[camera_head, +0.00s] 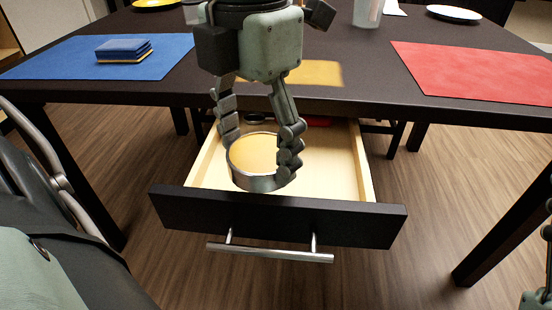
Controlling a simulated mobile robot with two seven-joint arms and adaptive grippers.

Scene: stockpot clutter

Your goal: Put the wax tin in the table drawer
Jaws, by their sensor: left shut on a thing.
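The wax tin (254,156) is a round, shallow silver tin with a golden-yellow top. My left gripper (259,150) reaches down from above and is shut on it, with fingers on both sides of its rim. The table drawer (277,218) is pulled open, with a dark front, pale wooden inside and a silver bar handle (270,253). The tin is over the drawer's front half, just behind the front panel; I cannot tell whether it touches the bottom. My right gripper is not in view; only a bit of my right arm shows at the right edge.
A dark round thing and a red thing (317,122) lie at the drawer's back. The drawer's right half is clear. On the dark table are a blue mat (60,61) with a blue-yellow stack (124,50), a yellow mat (318,73), a red mat (480,72) and a clear cup (367,12).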

